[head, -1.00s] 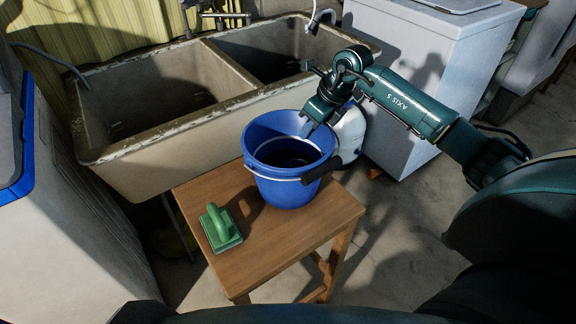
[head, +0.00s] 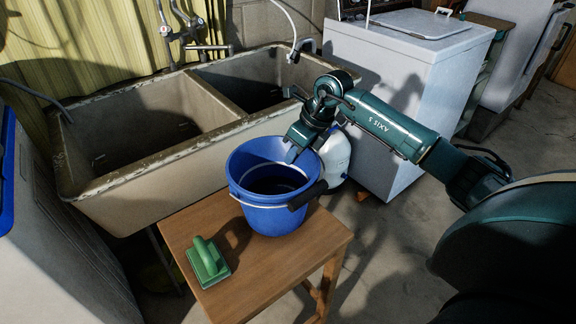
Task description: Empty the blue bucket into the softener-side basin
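The blue bucket (head: 262,218) stands upright on a wooden stool, its inside dark; I cannot tell how full it is. Its handle with a black grip (head: 308,195) hangs toward the front right. My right gripper (head: 292,154) points down at the bucket's back-right rim; whether its fingers are parted or closed is too small to tell. The stone double sink behind has a left basin (head: 140,128) and a right basin (head: 250,80), split by a divider. Both look empty of objects. My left gripper is out of view.
A green scrubbing tool (head: 208,262) lies on the wooden stool (head: 225,298) left of the bucket. A white jug (head: 338,155) stands behind the bucket. A white cabinet (head: 375,110) stands right of the sink. A blue-edged pale unit (head: 45,240) stands at the left. Taps (head: 185,35) rise behind the sink.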

